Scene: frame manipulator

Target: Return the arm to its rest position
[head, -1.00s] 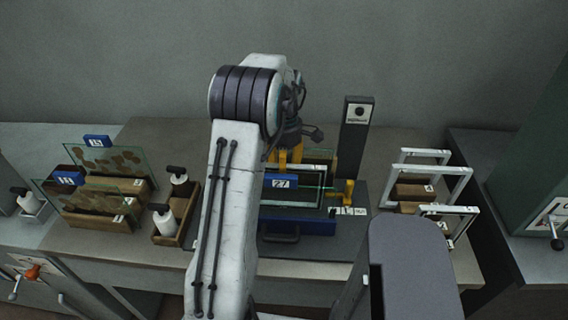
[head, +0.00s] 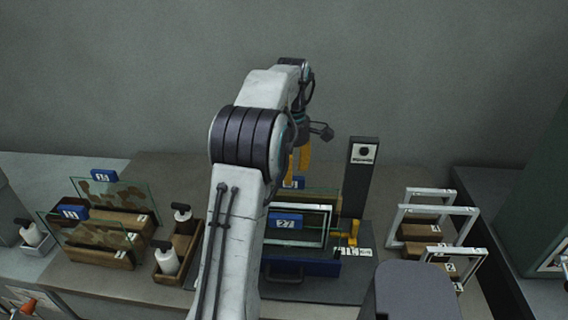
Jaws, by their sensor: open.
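My gripper (head: 298,162) hangs at the end of my raised arm, behind the elbow. Its yellow fingers point down and are apart, with nothing seen between them. It is above a framed glass panel with a blue tag marked 27 (head: 285,221), which stands upright in a blue fixture (head: 325,269) on the bench. A second blue tag (head: 293,183) shows just below the fingertips; I cannot tell whether they touch it. My forearm hides the left part of the fixture.
A dark post (head: 358,180) stands right of the fixture. White frames (head: 437,213) stand in wooden holders at right. Glass panels (head: 120,192) with blue tags stand at left, beside white bottles (head: 166,258) in a wooden tray (head: 188,246).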

